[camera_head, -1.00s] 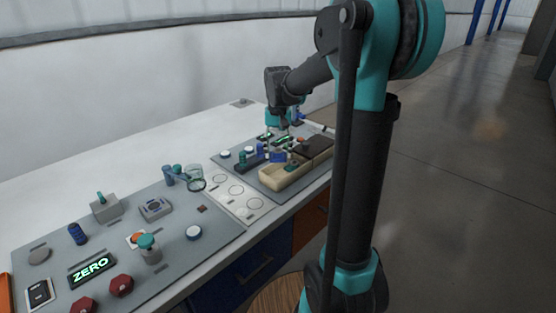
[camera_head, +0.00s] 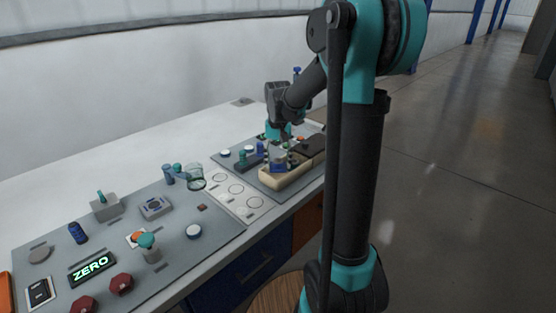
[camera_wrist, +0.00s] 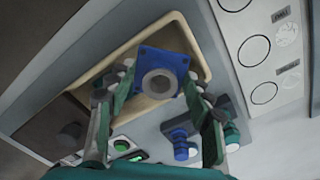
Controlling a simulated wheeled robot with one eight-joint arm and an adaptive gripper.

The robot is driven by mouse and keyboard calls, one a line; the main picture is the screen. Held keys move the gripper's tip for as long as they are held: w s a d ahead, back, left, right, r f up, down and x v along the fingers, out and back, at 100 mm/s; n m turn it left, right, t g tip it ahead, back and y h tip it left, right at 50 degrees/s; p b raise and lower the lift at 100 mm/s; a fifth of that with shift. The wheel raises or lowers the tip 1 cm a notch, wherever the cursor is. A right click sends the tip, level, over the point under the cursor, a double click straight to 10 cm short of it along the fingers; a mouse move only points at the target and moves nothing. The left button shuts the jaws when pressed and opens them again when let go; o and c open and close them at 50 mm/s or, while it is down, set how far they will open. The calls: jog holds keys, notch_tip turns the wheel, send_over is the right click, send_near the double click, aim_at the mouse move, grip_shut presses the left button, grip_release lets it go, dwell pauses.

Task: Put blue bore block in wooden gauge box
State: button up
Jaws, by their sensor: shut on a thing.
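The blue bore block (camera_wrist: 161,77) is a blue square plate with a round grey bore. In the wrist view it is between the fingers of my gripper (camera_wrist: 157,86), which is shut on it. Behind it is the wooden gauge box (camera_wrist: 204,62), a pale shallow open tray whose rim surrounds much of the block in this view. In the head view my gripper (camera_head: 278,148) is low over the box (camera_head: 270,182) with the block (camera_head: 278,157) under it. I cannot tell whether the block touches the box floor.
A dark box (camera_head: 308,146) adjoins the wooden box. Blue and teal fittings (camera_head: 243,157) stand to its left. A panel with circles (camera_head: 236,188), a glass beaker (camera_head: 195,177) and a control panel with a ZERO display (camera_head: 92,269) lie further left.

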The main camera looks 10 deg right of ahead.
jog(key=o, duration=1.4)
notch_tip(320, 180, up, 13)
jog(key=s+d+f+t, duration=0.1)
jog(key=s+f, duration=0.6)
jog(key=s+d+f+n+t, duration=0.1)
jog(key=s+f, duration=0.6)
jog(key=s+d+f+t, duration=0.2)
jog(key=s+f, duration=0.5)
jog(key=s, duration=0.1)
jog(key=shift+f+n, duration=0.3)
jog(key=shift+n, duration=0.1)
